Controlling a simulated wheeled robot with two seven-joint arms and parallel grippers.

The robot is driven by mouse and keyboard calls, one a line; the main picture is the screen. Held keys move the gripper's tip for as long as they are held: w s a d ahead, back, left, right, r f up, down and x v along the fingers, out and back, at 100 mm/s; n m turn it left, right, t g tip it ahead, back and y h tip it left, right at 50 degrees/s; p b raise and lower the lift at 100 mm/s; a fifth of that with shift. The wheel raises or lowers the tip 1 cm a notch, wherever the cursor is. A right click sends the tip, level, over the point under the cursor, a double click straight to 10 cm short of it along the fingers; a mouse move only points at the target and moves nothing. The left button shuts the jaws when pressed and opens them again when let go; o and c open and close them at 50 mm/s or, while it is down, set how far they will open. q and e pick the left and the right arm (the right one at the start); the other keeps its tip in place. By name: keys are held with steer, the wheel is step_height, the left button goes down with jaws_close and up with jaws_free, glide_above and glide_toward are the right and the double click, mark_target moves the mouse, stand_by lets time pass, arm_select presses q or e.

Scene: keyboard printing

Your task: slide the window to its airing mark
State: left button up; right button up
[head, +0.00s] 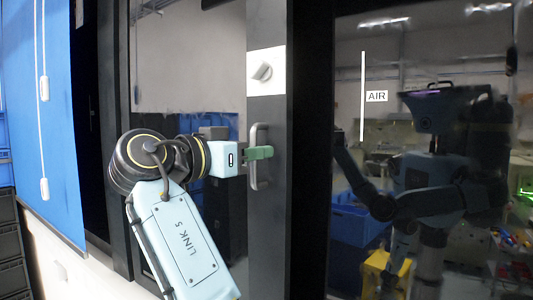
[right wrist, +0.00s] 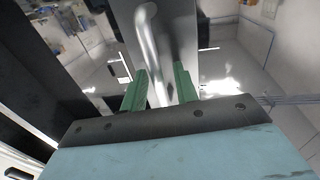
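The window's sliding sash has a grey upright frame (head: 266,220) with a metal pull handle (head: 253,180). The airing mark is a white vertical line (head: 363,97) with an "AIR" label (head: 377,97) on the dark glass, to the right of the sash frame and apart from it. My right gripper (head: 260,153) is at the handle. In the right wrist view, the handle (right wrist: 152,50) passes between its two green fingers (right wrist: 160,90), with a small gap visible on each side. Contact is hard to judge. My left gripper is not in view.
A white plate with a turn latch (head: 265,71) sits on the sash frame above the handle. A blue blind (head: 45,110) with cords hangs at the left. The dark glass reflects my body and the room. Black crates (head: 10,240) stand at the lower left.

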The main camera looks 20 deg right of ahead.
steer(key=shift+w+d, duration=0.1)
steer(key=shift+d, duration=0.15)
steer(key=shift+c, duration=0.8)
jaws_close()
steer(key=shift+d, duration=0.1)
